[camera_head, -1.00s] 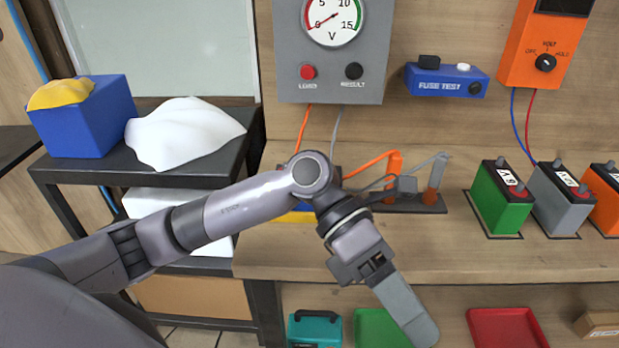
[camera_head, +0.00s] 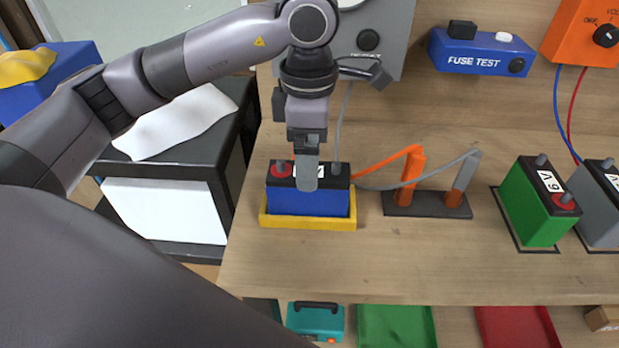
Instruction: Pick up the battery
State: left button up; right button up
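A blue battery (camera_head: 305,203) with a black top sits in a yellow tray (camera_head: 308,224) on the wooden bench. A red terminal shows at its top left and a grey one at its top right. My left gripper (camera_head: 307,178) points down over the middle of the battery's top, and its finger covers part of the white label. The fingers line up in this view, so I cannot tell how far apart they are or whether they touch the battery. My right gripper is not in view.
A stand with orange and grey clips (camera_head: 428,204) is right of the tray. A green battery (camera_head: 535,205) and a grey battery (camera_head: 601,200) stand farther right. A blue fuse tester (camera_head: 480,52) is on the back wall. The bench front is clear.

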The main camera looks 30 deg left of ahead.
pick_arm(q)
notch_tip(320, 180, down, 7)
jog(key=shift+r+p, duration=0.1)
jog(key=shift+p, duration=0.5)
grip_shut()
jog(key=shift+w+r, duration=0.1)
jog(key=shift+r, duration=0.05)
